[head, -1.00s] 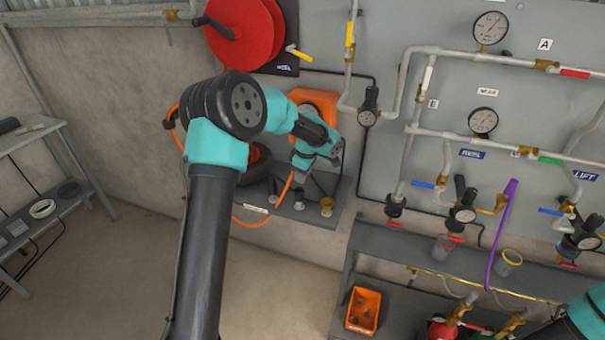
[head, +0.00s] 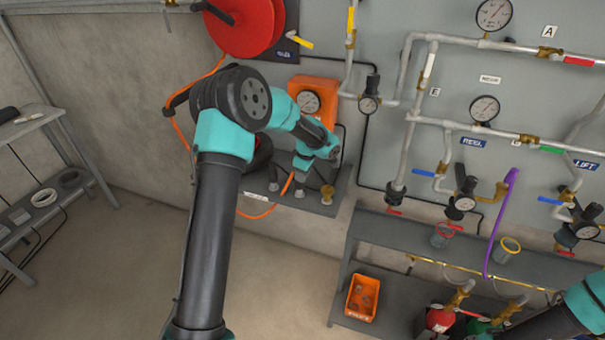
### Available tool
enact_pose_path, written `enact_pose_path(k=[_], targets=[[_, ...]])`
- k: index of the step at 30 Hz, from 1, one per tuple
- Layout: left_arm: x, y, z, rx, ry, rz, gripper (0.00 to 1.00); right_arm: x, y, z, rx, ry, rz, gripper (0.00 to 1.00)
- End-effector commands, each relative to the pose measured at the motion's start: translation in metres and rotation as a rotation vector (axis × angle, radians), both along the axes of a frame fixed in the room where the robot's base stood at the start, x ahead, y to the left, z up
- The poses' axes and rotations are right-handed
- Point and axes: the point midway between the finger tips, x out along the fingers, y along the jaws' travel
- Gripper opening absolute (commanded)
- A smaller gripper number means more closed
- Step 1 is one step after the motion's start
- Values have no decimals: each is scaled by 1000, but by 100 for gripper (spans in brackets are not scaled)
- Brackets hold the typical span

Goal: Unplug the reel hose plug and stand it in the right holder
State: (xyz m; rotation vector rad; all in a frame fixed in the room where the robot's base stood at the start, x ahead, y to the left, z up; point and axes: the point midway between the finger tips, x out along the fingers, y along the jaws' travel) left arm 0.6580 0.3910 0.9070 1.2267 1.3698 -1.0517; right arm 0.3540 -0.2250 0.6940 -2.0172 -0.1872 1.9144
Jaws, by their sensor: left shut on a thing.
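My left gripper (head: 301,173) is shut over the grey wall shelf, below the orange gauge box. An orange hose (head: 287,185) runs up to its fingers, so it appears shut on the reel hose plug. The plug itself is mostly hidden by the gripper and small in the view. Small holders stand on the shelf: a grey one (head: 273,187) at left, another grey one (head: 299,193) just below the fingers, and a brass-coloured one (head: 327,194) at right. I cannot tell whether the plug touches a holder. My right gripper is out of view.
The red hose reel (head: 243,27) hangs above. The orange gauge box (head: 312,98) is close behind my left gripper. Pipes, gauges and valves cover the panel at right. An orange bin (head: 362,299) sits on a lower shelf, and a rack (head: 45,175) stands at left.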

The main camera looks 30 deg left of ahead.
Motion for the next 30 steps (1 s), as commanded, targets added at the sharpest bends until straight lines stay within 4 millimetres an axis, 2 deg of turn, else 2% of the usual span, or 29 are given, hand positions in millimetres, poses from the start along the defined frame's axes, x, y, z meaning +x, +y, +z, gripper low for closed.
enact_pose_path(k=[1,30], targets=[[-1,0,-6,-4,8,1,2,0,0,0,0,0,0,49],[-4,1,-14,-8,19,6,2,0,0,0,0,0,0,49]])
